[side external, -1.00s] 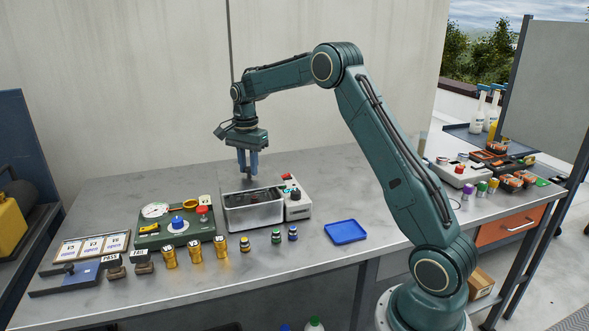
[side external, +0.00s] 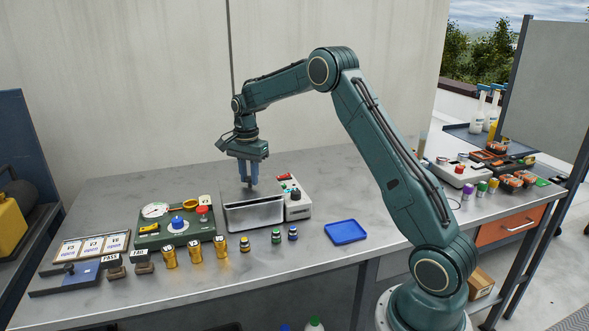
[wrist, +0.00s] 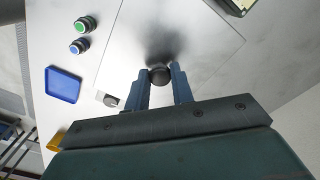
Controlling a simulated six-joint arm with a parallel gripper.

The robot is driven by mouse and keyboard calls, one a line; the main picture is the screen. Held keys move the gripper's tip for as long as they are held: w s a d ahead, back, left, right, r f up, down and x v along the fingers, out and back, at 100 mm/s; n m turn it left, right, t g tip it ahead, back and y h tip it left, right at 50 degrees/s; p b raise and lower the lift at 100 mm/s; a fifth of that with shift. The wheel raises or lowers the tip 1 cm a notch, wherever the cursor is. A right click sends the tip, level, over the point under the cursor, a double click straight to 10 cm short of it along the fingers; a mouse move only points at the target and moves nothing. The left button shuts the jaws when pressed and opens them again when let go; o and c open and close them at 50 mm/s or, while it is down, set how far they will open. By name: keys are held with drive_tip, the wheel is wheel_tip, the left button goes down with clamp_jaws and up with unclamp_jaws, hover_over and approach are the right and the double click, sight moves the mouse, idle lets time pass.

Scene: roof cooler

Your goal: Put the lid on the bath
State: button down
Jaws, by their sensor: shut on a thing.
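The bath (side external: 256,217) is a metal box on the bench, left of its control unit. My gripper (side external: 250,185) points down over it in the side external view. In the wrist view my gripper (wrist: 160,70) is shut on the black knob (wrist: 160,77) of the lid. The lid (wrist: 197,40) is a wide, flat, shiny metal plate. In the side external view the lid (side external: 234,192) lies over the bath's opening and hides the inside. I cannot tell whether it rests fully on the rim or stands slightly above it.
The control unit (side external: 297,205) adjoins the bath's right side. Small bottles (side external: 275,236) and gold cans (side external: 195,246) stand in front. A green device (side external: 149,239) is to the left, and a blue tray (side external: 345,232) to the right. The bench behind is clear.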

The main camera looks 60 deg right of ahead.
sight(249, 178)
drive_tip(key=shift+f, duration=0.1)
drive_tip(key=c, duration=1.2)
unclamp_jaws()
wheel_tip(249, 178, up, 13)
